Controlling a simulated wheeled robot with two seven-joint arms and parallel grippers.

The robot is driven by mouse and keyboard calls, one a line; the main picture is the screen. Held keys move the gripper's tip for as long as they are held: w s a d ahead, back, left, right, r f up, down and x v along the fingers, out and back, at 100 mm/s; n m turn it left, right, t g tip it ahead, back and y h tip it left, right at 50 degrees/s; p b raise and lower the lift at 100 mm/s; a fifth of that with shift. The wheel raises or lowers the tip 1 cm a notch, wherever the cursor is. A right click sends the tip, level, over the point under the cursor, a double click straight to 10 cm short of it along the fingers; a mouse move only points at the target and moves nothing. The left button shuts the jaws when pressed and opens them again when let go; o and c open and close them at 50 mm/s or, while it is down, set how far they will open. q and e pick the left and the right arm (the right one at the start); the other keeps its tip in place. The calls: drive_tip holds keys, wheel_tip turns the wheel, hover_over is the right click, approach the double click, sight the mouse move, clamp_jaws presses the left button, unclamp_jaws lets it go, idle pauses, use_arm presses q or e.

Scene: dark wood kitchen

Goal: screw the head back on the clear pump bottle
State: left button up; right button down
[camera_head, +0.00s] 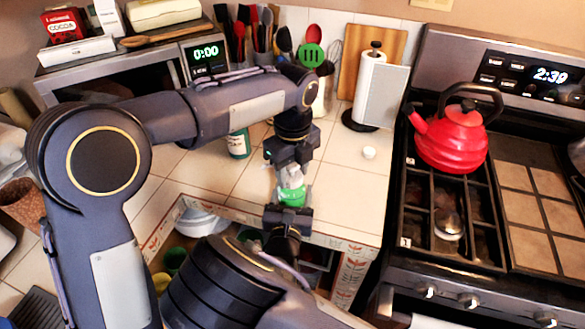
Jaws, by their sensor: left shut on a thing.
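The clear pump bottle (292,193) has a green label and stands upright near the front of the tiled counter. My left gripper (289,165) reaches down over the bottle's top from the left and is shut at its upper end. The pump head is mostly hidden between the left fingers, so I cannot tell how it sits on the neck. My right gripper (290,203) comes in from below, close against the near side of the bottle. Its fingertips are partly hidden, and I cannot tell whether it grips the bottle.
Another bottle (238,144) stands behind my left arm. A small white round object (369,153) lies to the right. A paper towel roll (375,90) and utensils stand behind. A red kettle (450,137) sits on the stove.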

use_arm(q)
drive_tip(key=m, duration=0.8)
drive_tip(key=shift+a+m, duration=0.15)
drive_tip(key=shift+m, duration=0.25)
drive_tip(key=m, duration=0.5)
drive_tip(key=shift+f, duration=0.15)
drive_tip(key=m, duration=0.3)
drive_tip(key=shift+a, duration=0.1)
drive_tip(key=o, duration=1)
drive_tip(key=shift+r, duration=0.25)
drive_tip(key=shift+r, duration=2.15)
